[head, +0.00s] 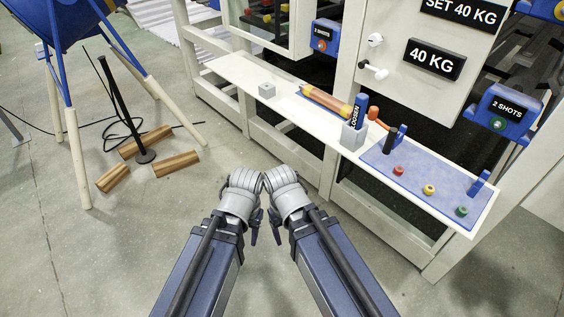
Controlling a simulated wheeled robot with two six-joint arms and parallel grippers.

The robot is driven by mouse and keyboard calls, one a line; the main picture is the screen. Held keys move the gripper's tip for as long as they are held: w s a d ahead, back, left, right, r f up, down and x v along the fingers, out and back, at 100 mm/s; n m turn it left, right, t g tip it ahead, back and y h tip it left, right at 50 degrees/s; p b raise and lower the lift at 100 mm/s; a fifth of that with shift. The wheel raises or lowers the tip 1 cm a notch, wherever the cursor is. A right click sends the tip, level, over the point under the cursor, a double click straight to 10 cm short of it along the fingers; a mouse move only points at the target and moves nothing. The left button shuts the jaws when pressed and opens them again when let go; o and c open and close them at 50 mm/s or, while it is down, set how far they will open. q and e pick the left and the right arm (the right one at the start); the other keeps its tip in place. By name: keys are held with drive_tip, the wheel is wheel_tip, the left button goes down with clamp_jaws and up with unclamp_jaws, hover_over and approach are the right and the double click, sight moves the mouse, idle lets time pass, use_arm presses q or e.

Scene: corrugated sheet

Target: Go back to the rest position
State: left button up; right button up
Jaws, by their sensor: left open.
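My two arms come in from the bottom middle, side by side, with their grey wrists close together over the bare floor. My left gripper (256,222) shows as small dark fingers below its wrist; it is open and I see nothing in it. My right gripper (276,227) is just to its right, mostly hidden by its own wrist, and I cannot tell how its fingers stand. Both are apart from the long white shelf (225,68) in front of them.
The shelf carries a grey block (267,90), an orange-yellow cylinder (326,101), a blue "LOOSEN" tool (358,110) in a grey holder and a blue mat (420,185) with small coloured rings. A blue stand (68,100), black pole (121,105) and wooden blocks (176,164) are at left.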

wheel_tip(320, 180, up, 29)
drive_tip(key=p, duration=2.8)
